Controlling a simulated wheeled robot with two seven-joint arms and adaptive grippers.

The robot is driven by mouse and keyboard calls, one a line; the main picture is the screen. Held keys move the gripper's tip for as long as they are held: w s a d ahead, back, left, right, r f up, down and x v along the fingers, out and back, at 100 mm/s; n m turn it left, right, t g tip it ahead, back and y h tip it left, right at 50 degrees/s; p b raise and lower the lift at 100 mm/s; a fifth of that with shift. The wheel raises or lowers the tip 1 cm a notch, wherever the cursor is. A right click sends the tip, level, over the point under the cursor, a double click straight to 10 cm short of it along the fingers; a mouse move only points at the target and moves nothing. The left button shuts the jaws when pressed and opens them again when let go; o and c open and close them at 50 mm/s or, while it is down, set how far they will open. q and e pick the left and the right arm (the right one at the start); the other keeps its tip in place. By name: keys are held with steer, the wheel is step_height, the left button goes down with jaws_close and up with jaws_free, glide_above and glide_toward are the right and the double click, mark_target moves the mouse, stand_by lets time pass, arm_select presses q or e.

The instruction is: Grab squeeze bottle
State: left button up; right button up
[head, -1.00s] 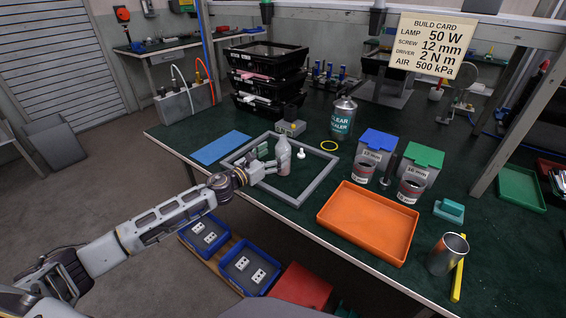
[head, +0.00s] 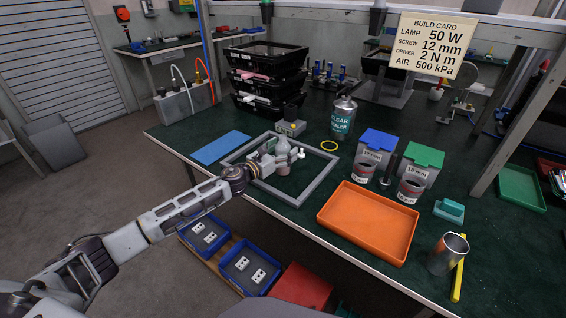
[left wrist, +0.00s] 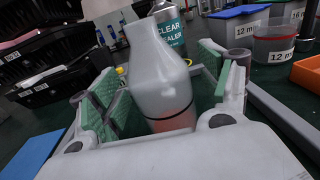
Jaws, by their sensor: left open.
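The squeeze bottle (head: 283,150) is a translucent grey-white bottle with reddish contents low inside. It stands upright inside the grey rectangular frame (head: 313,189) on the dark green bench. In the left wrist view the bottle (left wrist: 160,75) stands between the two green-padded fingers. My left gripper (head: 275,158) is open around the bottle, with a finger on either side; it also shows in the left wrist view (left wrist: 158,95). Gaps show between the pads and the bottle's upper body. My right gripper is not in view.
A sealer can (head: 343,116) and a yellow ring (head: 329,146) are behind. A blue mat (head: 221,148) lies left, an orange tray (head: 368,224) front right. Black stacked trays (head: 262,78) stand behind.

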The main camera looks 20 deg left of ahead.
arm_select(q)
steer(key=shift+w, duration=0.1)
steer(key=shift+c, duration=0.4)
steer(key=shift+r, duration=0.1)
jaws_close()
stand_by(0.3)
